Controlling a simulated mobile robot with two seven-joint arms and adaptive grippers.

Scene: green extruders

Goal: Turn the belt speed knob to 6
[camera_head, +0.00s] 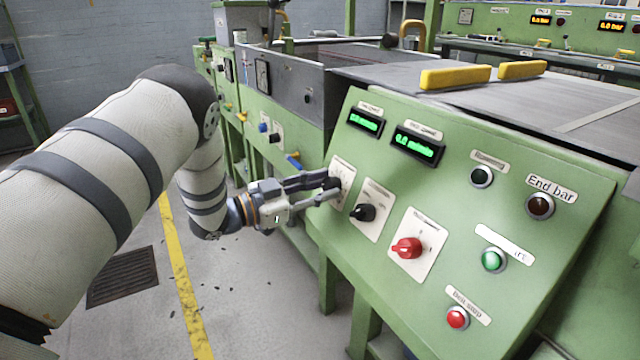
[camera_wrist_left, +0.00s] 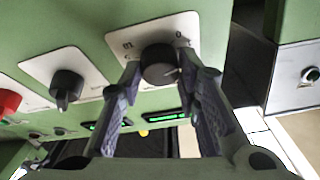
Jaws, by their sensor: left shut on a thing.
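The belt speed knob is a dark round knob (camera_wrist_left: 160,66) on a white dial plate (camera_wrist_left: 186,24) with numbers, on the sloped green control panel. In the head view the dial plate (camera_head: 343,170) is at the panel's left edge, and my gripper partly covers the knob. My left gripper (camera_head: 328,190) reaches it from the left. In the left wrist view its two fingers (camera_wrist_left: 166,78) stand on either side of the knob, shut on it. The number the knob points to is too small to read. My right gripper is not in view.
A black selector knob (camera_head: 363,212) and a red switch (camera_head: 407,248) sit to the right of the dial. Green displays (camera_head: 417,146) are above. Green (camera_head: 493,260) and red (camera_head: 457,318) buttons are further right. Open floor lies left of the panel.

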